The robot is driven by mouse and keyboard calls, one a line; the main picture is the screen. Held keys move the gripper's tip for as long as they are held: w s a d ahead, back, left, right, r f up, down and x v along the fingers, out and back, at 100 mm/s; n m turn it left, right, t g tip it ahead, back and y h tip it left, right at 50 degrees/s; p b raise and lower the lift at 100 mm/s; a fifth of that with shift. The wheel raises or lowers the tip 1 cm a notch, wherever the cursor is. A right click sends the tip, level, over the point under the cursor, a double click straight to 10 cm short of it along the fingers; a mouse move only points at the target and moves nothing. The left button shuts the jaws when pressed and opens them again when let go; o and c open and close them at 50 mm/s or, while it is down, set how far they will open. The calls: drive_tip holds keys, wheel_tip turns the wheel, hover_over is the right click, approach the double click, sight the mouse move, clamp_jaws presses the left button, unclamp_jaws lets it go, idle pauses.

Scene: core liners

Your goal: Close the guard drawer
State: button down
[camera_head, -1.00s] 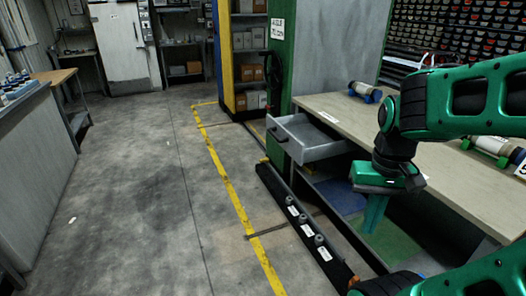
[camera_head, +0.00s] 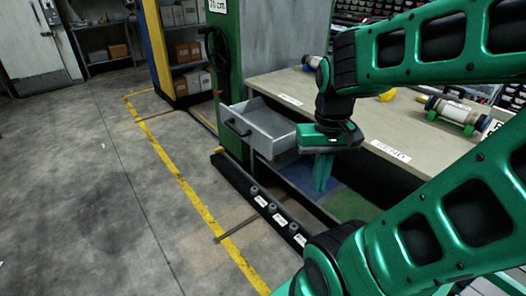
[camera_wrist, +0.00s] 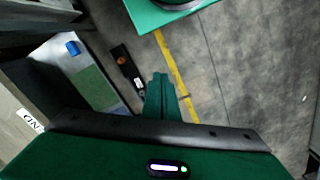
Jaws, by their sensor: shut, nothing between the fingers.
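The guard drawer (camera_head: 268,123) is a grey open-topped drawer standing out from the left end of the workbench. Its dark handle (camera_head: 238,127) is on its front face. My gripper (camera_head: 320,190) points downward to the right of the drawer, with its green fingers together and nothing between them. In the head view the gripper appears apart from the handle. In the wrist view the gripper fingers (camera_wrist: 161,85) point toward the floor, and I cannot make out the drawer there.
The workbench top (camera_head: 370,120) holds a core cylinder (camera_head: 452,110). A black rail (camera_head: 262,203) with labelled knobs lies low in front of the bench. A green post (camera_head: 228,70) with a handwheel stands behind the drawer. The floor left of the yellow line (camera_head: 180,180) is clear.

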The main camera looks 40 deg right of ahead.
drive_tip(key=w+d+f+n+t+h, duration=0.1)
drive_tip(key=w+d+f+h, duration=0.15)
drive_tip(key=w, duration=0.65)
drive_tip(key=w+d+f+n+t+h, duration=0.1)
drive_tip(key=w+d+f, duration=0.2)
drive_tip(key=w, duration=0.7)
drive_tip(key=n+t+h, duration=0.2)
drive_tip(key=n+t, duration=0.1)
approach(267, 154)
wheel_tip(267, 154, down, 3)
drive_tip(key=w+a, duration=0.1)
drive_tip(key=a, duration=0.2)
drive_tip(key=shift+n, duration=0.3)
drive_tip(key=d, duration=0.4)
drive_tip(key=shift+w+d+f, duration=0.3)
drive_tip(key=shift+d+f, duration=0.05)
drive_tip(key=shift+d, duration=0.1)
